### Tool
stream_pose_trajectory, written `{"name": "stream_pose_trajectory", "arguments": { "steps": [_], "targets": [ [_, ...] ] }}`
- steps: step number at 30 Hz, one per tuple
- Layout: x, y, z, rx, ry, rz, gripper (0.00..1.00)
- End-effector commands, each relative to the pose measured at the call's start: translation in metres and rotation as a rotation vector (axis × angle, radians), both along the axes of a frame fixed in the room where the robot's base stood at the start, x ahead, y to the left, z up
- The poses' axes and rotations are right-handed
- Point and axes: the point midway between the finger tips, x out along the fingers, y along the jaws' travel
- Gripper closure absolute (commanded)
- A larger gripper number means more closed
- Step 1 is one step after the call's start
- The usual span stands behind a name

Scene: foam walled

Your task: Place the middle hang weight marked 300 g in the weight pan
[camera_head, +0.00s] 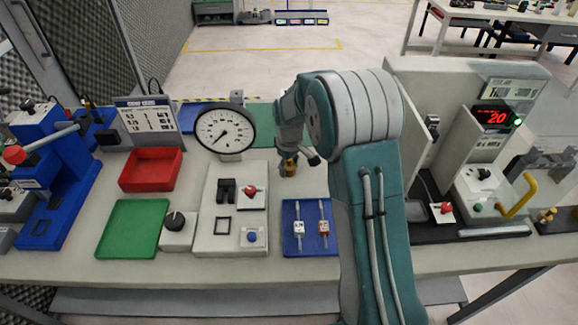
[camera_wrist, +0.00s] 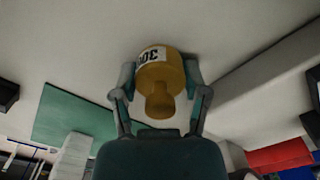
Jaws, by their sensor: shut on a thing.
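My gripper (camera_head: 289,161) is shut on a brass-coloured hang weight (camera_head: 289,169), above the grey table right of the dial gauge. The weight also shows in the wrist view (camera_wrist: 161,75), between the two fingers (camera_wrist: 160,85). The weight's narrow knob points toward the wrist. More small brass pieces (camera_head: 547,215) stand at the far right; their markings are too small to read. I cannot tell which thing is the weight pan.
A round dial gauge (camera_head: 224,130) stands left of my gripper. A red bin (camera_head: 151,169), green tray (camera_head: 132,229), switch panel (camera_head: 231,235) and blue tray (camera_head: 309,238) lie on the table. A machine with a red display (camera_head: 496,117) stands right, partly behind my arm.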

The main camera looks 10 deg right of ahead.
Motion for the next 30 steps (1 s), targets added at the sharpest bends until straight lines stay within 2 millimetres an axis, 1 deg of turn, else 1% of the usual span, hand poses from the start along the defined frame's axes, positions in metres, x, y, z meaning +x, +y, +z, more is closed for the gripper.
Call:
{"name": "stream_pose_trajectory", "arguments": {
  "steps": [5, 6, 8, 19, 22, 26, 30],
  "targets": [
    [0.000, 0.000, -0.001, 0.000, 0.000, 0.000, 1.00],
    [0.000, 0.000, -0.002, 0.000, 0.000, 0.000, 0.32],
    [0.000, 0.000, -0.002, 0.000, 0.000, 0.000, 0.07],
    [0.000, 0.000, -0.002, -0.001, 0.001, 0.000, 0.07],
    [0.000, 0.000, 0.001, 0.000, 0.000, 0.000, 0.07],
    [0.001, 0.000, 0.017, 0.000, -0.004, 0.000, 0.07],
    [0.001, 0.000, 0.046, 0.000, -0.005, 0.000, 0.07]
  ]
}}
